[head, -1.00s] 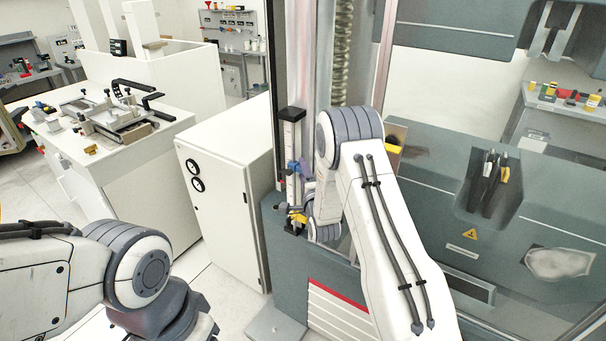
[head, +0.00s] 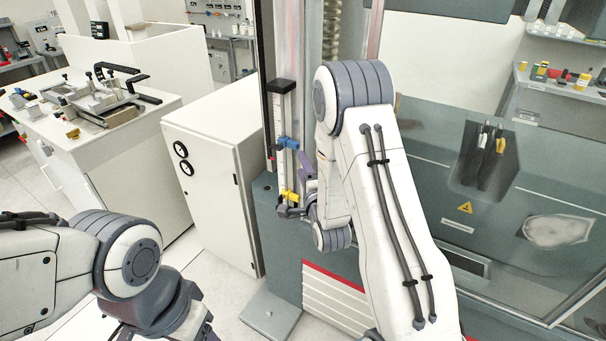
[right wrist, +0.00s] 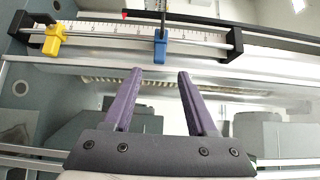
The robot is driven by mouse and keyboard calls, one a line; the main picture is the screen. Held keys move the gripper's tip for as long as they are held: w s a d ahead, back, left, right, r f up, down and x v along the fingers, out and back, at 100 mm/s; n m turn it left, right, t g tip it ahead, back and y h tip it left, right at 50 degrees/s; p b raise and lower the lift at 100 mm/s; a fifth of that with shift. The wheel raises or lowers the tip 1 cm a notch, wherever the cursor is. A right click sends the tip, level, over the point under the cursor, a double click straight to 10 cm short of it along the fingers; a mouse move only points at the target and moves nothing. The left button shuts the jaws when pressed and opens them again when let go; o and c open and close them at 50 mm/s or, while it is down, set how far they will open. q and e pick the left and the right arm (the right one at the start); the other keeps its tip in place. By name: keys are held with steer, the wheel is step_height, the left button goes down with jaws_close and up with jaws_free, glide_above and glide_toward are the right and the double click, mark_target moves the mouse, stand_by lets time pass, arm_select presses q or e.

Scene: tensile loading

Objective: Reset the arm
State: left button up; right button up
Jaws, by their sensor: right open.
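An upright white scale bar (head: 281,108) with dark end blocks stands on the grey machine's column. It carries a blue slider (head: 288,142) and, below it, a yellow slider (head: 290,196). In the right wrist view the bar (right wrist: 100,27) lies across the top, with the blue slider (right wrist: 160,47) midway and the yellow slider (right wrist: 53,40) at left. My right gripper (right wrist: 160,74) is open, its two purple fingers apart and empty, pointing toward the blue slider without visible contact. In the head view its purple finger shows just right of the bar. My left arm shows at lower left; its gripper is out of view.
The grey testing machine (head: 420,150) fills the right side, with tools (head: 490,140) in a recess. A white cabinet (head: 205,185) stands left of the scale. A white bench (head: 110,150) with a fixture is farther left. Some floor is clear between.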

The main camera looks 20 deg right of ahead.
steer(key=shift+s, duration=0.25)
steer(key=s+a+f+n+g+y+b, duration=0.1)
steer(key=s+a+n+g+y, duration=0.1)
steer(key=s+a+n+g, duration=0.5)
steer(key=s+a+f+n+g+y, duration=0.1)
steer(key=a+n+y, duration=0.2)
steer(key=a+n, duration=0.55)
steer(key=s+a+r+n+g+h, duration=0.1)
steer(key=s+n+g, duration=0.4)
steer(key=s, duration=0.8)
steer(key=s+a+r+n+g, duration=0.1)
steer(key=s+a+n+g, duration=0.2)
steer(key=s, duration=1.1)
steer(key=n+g, duration=0.1)
steer(key=n, duration=0.2)
steer(key=shift+a+r+g+h+b, duration=0.15)
steer(key=shift+r+g+h+b, duration=0.05)
steer(key=shift+g+h+b, duration=0.2)
